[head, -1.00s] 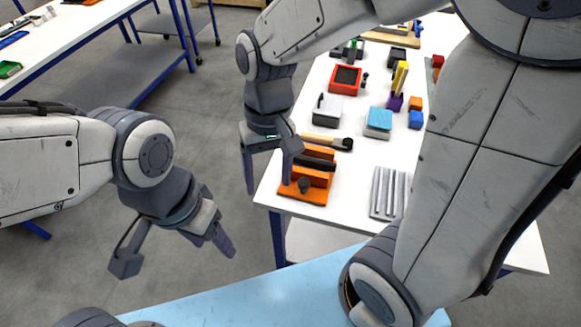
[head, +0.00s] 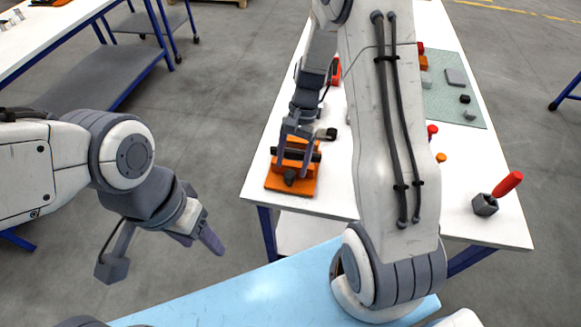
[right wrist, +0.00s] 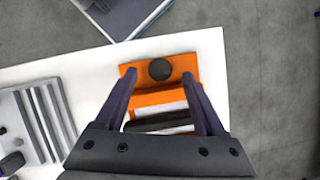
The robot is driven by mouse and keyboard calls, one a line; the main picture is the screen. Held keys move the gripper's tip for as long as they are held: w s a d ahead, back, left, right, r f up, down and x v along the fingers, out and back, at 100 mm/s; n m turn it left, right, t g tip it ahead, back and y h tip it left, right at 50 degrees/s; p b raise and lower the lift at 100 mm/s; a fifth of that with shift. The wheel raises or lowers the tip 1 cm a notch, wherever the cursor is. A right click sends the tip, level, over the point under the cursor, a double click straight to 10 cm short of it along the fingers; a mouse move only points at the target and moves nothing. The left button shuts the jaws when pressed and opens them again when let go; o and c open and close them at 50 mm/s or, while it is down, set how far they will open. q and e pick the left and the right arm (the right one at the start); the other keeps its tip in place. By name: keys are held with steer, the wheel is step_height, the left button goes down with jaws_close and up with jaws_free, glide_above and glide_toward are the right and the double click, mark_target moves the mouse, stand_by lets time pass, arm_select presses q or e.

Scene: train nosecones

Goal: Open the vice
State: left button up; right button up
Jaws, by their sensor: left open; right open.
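The orange vice (head: 305,186) stands near the left front corner of the white table, with a dark jaw bar across it and a dark round knob (head: 289,177) on its near side. The vice also shows in the right wrist view (right wrist: 191,66), where the knob (right wrist: 160,70) sits between the fingertips. My right gripper (head: 293,162) is open over the vice, a finger to each side of the knob in the wrist view. I cannot tell whether it touches. My left gripper (head: 200,240) is open and empty, away from the table at lower left.
A dark tool head (head: 327,134) lies just behind the vice. A grey ribbed block (right wrist: 40,118) lies beside it in the wrist view. A grey holder with a red-handled tool (head: 485,204) stands at front right. My right arm hides the table's middle.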

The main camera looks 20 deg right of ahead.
steer(key=shift+x, duration=1.25)
jaws_close()
steer(key=shift+n, duration=0.3)
steer(key=shift+w+r+n+g+h+p, duration=0.1)
steer(key=shift+n+g+h+p, duration=0.2)
steer(key=shift+n+p, duration=0.45)
steer(key=n+h, duration=0.1)
steer(key=n, duration=0.2)
steer(key=shift+a, duration=0.15)
steer(key=n+h+p, duration=0.1)
steer(key=n, duration=0.2)
steer(key=shift+n+g, duration=0.25)
steer(key=shift+g, duration=0.15)
steer(key=shift+w+a+n+h+p, duration=0.1)
steer(key=shift+n+h+p, duration=0.2)
steer(key=shift+n+h, duration=0.9)
